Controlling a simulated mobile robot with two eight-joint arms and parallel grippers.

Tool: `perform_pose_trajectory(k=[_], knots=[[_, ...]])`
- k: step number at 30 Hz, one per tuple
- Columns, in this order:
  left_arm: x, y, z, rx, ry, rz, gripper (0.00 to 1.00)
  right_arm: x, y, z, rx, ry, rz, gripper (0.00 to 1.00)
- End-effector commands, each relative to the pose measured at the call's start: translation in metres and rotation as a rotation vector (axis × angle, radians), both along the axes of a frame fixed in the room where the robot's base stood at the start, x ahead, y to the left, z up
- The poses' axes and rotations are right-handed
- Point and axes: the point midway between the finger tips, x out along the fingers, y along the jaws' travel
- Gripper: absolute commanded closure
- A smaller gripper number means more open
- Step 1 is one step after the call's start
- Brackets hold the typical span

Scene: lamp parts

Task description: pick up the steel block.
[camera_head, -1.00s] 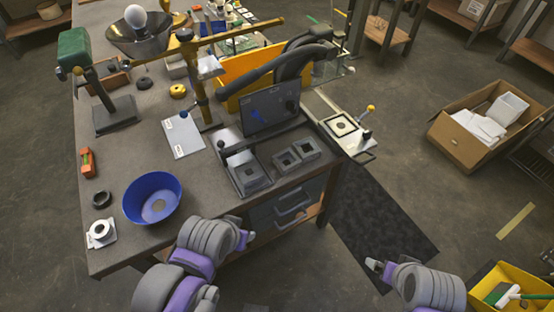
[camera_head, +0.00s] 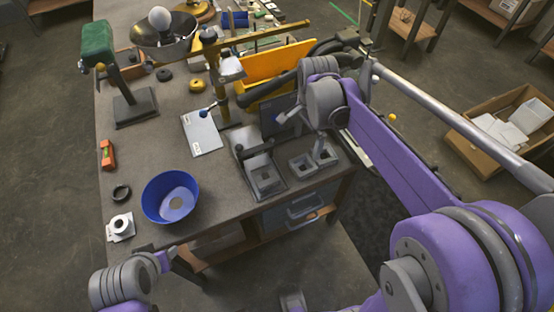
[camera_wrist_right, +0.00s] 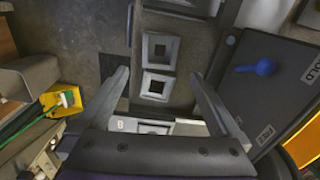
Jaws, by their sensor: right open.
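Two grey square pieces with dark square openings, one near (camera_head: 301,164) and one farther right (camera_head: 326,154), stand by the bench's front edge. In the right wrist view they show as a upper piece (camera_wrist_right: 160,49) and a lower piece (camera_wrist_right: 157,86). A similar grey block (camera_head: 266,179) sits in a dark fixture to their left. I cannot tell which is the steel block. My right gripper (camera_head: 301,138) is open above the two pieces, its fingers on either side of them in the wrist view (camera_wrist_right: 158,74), apparently empty. My left gripper (camera_head: 172,262) is low at the front; its jaws are unclear.
Bare bench top (camera_head: 160,130) lies left of centre.

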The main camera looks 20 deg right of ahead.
Motion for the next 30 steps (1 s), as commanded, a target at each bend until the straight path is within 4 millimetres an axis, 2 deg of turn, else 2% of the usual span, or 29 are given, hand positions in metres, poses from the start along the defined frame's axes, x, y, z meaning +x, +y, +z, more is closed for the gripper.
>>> perform_pose_trajectory(k=[2, 10, 17, 24, 30], knots=[[0.000, 0.000, 0.000, 0.000, 0.000, 0.000, 0.50, 0.002, -0.001, -0.004, 0.001, 0.006, -0.017, 0.00], [-0.002, 0.000, -0.005, 0.000, 0.003, 0.000, 0.50, 0.002, -0.001, -0.045, 0.001, 0.006, -0.019, 0.00], [-0.002, 0.000, -0.005, 0.000, 0.003, 0.000, 0.50, 0.002, -0.002, -0.063, 0.001, 0.005, -0.018, 0.00], [-0.002, 0.000, -0.006, 0.000, 0.003, 0.000, 0.50, 0.001, -0.003, -0.098, 0.001, 0.005, -0.017, 0.00], [-0.002, 0.000, -0.006, 0.000, 0.004, 0.000, 0.50, 0.001, -0.003, -0.108, 0.001, 0.005, -0.017, 0.00]])
